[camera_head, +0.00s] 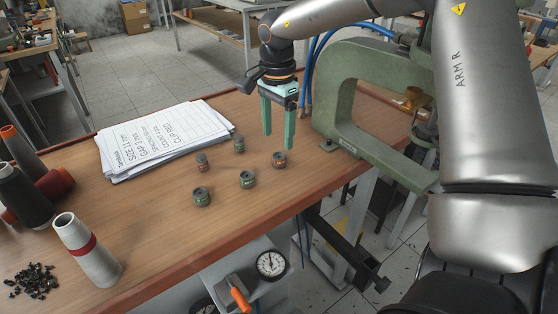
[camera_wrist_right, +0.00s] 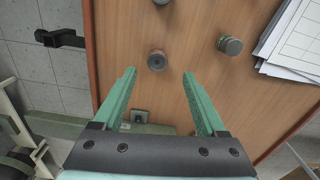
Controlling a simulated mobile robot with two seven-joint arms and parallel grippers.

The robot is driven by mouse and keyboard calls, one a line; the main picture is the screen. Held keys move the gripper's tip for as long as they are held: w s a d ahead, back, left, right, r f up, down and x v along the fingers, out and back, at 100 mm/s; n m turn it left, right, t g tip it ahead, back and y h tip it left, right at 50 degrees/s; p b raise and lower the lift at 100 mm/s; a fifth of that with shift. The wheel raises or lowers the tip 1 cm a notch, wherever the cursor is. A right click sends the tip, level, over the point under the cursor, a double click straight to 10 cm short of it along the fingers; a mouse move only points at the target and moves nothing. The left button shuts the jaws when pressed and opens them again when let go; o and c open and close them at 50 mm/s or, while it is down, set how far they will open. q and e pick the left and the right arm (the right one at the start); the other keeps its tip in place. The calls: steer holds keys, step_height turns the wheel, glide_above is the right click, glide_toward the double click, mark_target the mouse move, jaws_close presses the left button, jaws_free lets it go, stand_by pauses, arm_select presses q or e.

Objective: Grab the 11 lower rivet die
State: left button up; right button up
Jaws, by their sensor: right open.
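Several small round rivet dies sit apart on the wooden table. Two have reddish bands, one on the right (camera_head: 279,160) and one at the left (camera_head: 202,160). The others look greenish: one at the back (camera_head: 239,143), one in the middle (camera_head: 247,179) and one at the front left (camera_head: 201,197). Their markings are too small to read, so I cannot tell which is the 11 lower die. My right gripper (camera_head: 278,140) is open and empty, above the right reddish die. In the wrist view that die (camera_wrist_right: 157,60) shows just beyond and between the fingertips. My left gripper is not in view.
A green C-shaped press frame (camera_head: 335,95) stands close to the right of my right gripper. A stack of printed sheets (camera_head: 160,138) lies behind the dies. A grey cone with a red band (camera_head: 88,252) and dark rivets (camera_head: 33,281) are front left. A dial gauge (camera_head: 271,264) sits below the table edge.

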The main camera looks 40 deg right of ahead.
mark_target(279, 157)
steer(key=f, duration=0.6)
steer(key=shift+s, duration=0.2)
steer(key=shift+r, duration=0.1)
jaws_close()
stand_by(0.4)
